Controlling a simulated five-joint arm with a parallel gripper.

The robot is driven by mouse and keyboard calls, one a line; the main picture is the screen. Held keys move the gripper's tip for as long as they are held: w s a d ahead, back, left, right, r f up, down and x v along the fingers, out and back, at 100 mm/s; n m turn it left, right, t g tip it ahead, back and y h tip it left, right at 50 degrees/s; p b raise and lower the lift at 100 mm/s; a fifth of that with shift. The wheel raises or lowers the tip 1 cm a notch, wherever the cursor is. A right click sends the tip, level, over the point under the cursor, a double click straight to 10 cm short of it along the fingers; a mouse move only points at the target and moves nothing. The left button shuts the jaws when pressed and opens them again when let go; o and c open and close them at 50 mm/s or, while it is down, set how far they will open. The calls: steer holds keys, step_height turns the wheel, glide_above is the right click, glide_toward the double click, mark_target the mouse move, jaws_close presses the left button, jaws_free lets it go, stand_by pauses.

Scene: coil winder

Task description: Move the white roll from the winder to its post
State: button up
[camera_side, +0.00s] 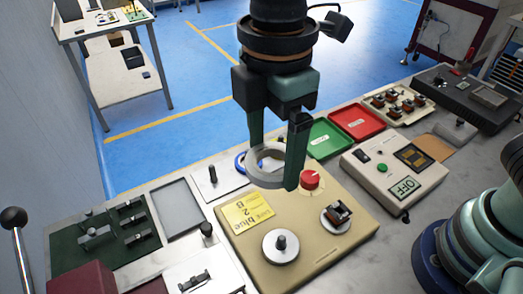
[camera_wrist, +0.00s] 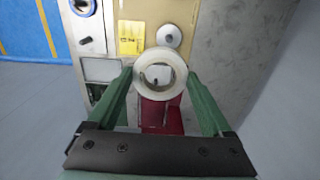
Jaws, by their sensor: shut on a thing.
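The white roll (camera_side: 266,181) is a pale ring held between the two green fingers of my gripper (camera_side: 273,165). It is in the air above the back part of the beige winder (camera_side: 330,255), apart from it. In the wrist view the roll (camera_wrist: 140,76) sits between the fingertips (camera_wrist: 160,74), with its hole open towards the camera. The winder's round silver hub (camera_side: 280,249) with a dark knob is bare. A light plate with a black upright post (camera_side: 212,174) stands behind the winder. A blue-rimmed roll (camera_side: 239,163) is beside it, partly hidden by my gripper.
The winder carries a red button (camera_side: 311,179), a yellow label (camera_side: 254,212) and a small clamp (camera_side: 339,212). A control box (camera_side: 395,170) and green (camera_side: 331,138) and red (camera_side: 357,121) trays lie right. A grey tray (camera_side: 178,209) and a dark green board (camera_side: 100,235) lie left.

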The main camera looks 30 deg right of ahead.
steer(key=w+a+f, duration=0.3)
steer(key=w+f, duration=0.3)
steer(key=w, duration=0.5)
glide_above(211, 166)
step_height(211, 166, down, 8)
steer(key=shift+f, duration=2.05)
steer(key=shift+f, duration=0.45)
steer(key=shift+f, duration=0.35)
steer(key=shift+f, duration=1.35)
steer(key=shift+f, duration=0.35)
steer(key=shift+f, duration=0.5)
